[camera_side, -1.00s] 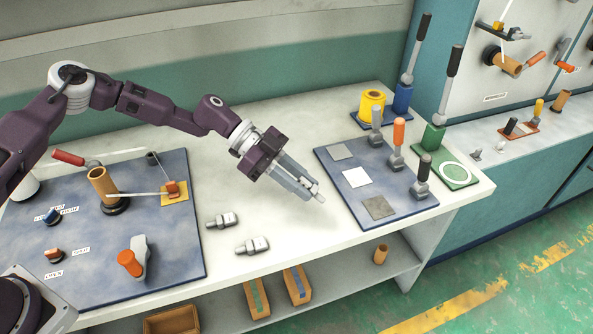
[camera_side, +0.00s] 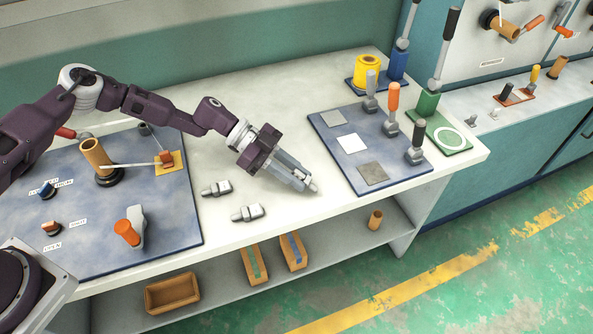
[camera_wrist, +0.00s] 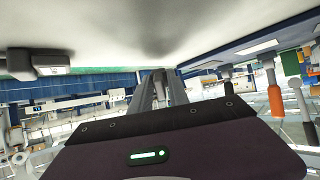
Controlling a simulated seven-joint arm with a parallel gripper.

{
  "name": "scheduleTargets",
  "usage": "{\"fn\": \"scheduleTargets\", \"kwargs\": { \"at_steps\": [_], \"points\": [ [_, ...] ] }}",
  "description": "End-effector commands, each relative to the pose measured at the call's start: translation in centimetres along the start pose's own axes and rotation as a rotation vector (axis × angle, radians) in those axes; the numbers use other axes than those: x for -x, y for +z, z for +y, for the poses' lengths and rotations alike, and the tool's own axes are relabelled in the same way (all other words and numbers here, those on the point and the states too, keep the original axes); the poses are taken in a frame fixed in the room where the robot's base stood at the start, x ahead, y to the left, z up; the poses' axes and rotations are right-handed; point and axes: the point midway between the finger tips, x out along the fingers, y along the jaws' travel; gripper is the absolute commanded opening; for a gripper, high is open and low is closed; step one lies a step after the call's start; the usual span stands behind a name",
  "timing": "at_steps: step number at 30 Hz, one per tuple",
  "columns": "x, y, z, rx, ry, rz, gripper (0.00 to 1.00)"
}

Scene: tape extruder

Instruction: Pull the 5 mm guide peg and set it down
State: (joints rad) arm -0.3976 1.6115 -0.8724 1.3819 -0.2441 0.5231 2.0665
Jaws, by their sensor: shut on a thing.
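My gripper (camera_side: 306,182) is shut on a small light-grey peg (camera_side: 314,189), whose tip just shows past the fingers. The fingers point down and right over the front of the white bench, left of the right-hand board. I cannot tell whether the peg touches the bench. In the wrist view the fingers (camera_wrist: 160,92) are close together and most of the peg is hidden. Two similar grey metal pieces lie on the bench left of the gripper, one farther back (camera_side: 217,188) and one nearer (camera_side: 248,212).
A blue-grey board (camera_side: 345,170) with three levers and square patches stands right of the gripper. A larger blue board (camera_side: 175,222) with an orange-topped lever (camera_side: 127,232) lies left. The bench's front edge is close; a shelf with boxes (camera_side: 172,292) is below.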

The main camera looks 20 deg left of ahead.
Motion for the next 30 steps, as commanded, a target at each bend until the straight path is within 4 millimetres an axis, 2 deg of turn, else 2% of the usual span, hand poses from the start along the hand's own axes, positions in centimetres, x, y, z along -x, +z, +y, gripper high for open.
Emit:
{"fn": "scheduleTargets", "kwargs": {
  "at_steps": [30],
  "points": [
    [-0.39,0.69,0.0,0.0,0.0,0.0,0.0]
  ]
}}
